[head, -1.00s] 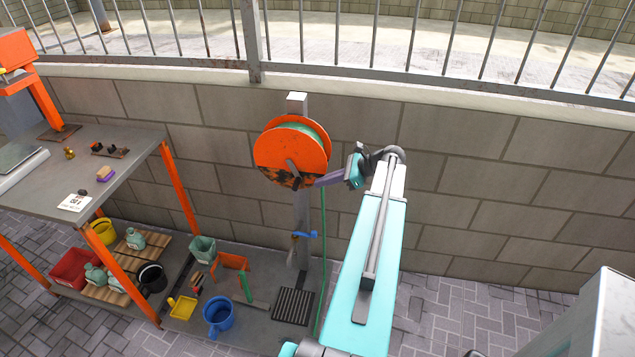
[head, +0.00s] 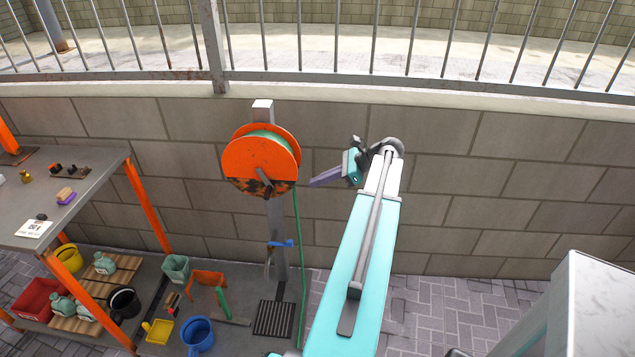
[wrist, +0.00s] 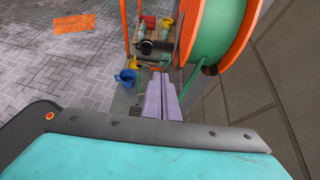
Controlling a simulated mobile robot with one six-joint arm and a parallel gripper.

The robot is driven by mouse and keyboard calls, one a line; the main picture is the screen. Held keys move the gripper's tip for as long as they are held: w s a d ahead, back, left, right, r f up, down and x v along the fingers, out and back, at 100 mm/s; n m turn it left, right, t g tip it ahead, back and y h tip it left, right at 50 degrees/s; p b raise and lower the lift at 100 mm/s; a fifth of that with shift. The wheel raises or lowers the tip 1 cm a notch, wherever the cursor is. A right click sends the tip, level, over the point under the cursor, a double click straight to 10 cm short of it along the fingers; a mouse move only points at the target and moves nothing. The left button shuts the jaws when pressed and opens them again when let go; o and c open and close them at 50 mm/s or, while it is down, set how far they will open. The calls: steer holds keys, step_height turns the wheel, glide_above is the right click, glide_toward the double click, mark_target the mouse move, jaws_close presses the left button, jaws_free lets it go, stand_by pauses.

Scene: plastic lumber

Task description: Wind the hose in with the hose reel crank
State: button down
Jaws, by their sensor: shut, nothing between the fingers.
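The orange hose reel (head: 258,165) stands on a grey post against the block wall in the head view. Green hose is wound on its drum, and a green length of hose (head: 298,260) hangs down to the floor. A dark crank arm (head: 265,180) shows on the reel's front face. In the wrist view the reel (wrist: 240,35) is at the upper right, with green hose on the drum. My gripper (head: 312,183) is just right of the reel, apart from it in the head view. Its purple fingers (wrist: 161,95) are shut and empty.
A grey workbench (head: 80,170) with orange legs is on the left. Below it are a red bin (head: 38,300) and pots. A blue bucket (head: 198,335), yellow scoop (head: 158,331) and dark grate (head: 273,318) lie on the floor. The wall to the right is clear.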

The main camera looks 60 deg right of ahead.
steer(key=w+a+f+n+g+y, duration=0.1)
steer(key=w+a+f+n+g, duration=0.25)
steer(key=a+f, duration=0.6)
steer(key=w+a+f+n+g, duration=0.2)
steer(key=w+a+f+n, duration=0.15)
steer(key=a+f, duration=0.6)
steer(key=w+a+f+n+g+y, duration=0.1)
steer(key=w+a+f+n+g, duration=0.35)
steer(key=a, duration=0.85)
steer(key=s+a+f+n+g+h, duration=0.1)
steer(key=s+a+f+n+g, duration=0.1)
steer(key=s+a+f+n, duration=0.35)
steer(key=s+a+f+n+g+h, duration=0.1)
steer(key=s+a+f+n, duration=0.15)
steer(key=a+f, duration=0.5)
steer(key=s+a+f+n+g+h, duration=0.1)
steer(key=s+a+f+n+h, duration=0.1)
steer(key=s+a+n, duration=0.3)
steer(key=s+a+f+n+g+h, duration=0.2)
steer(key=s+a+n, duration=0.3)
steer(key=s, duration=0.4)
steer(key=shift+s+f+n+h, duration=0.4)
steer(key=shift+f+n+h, duration=0.25)
steer(key=shift+f, duration=0.25)
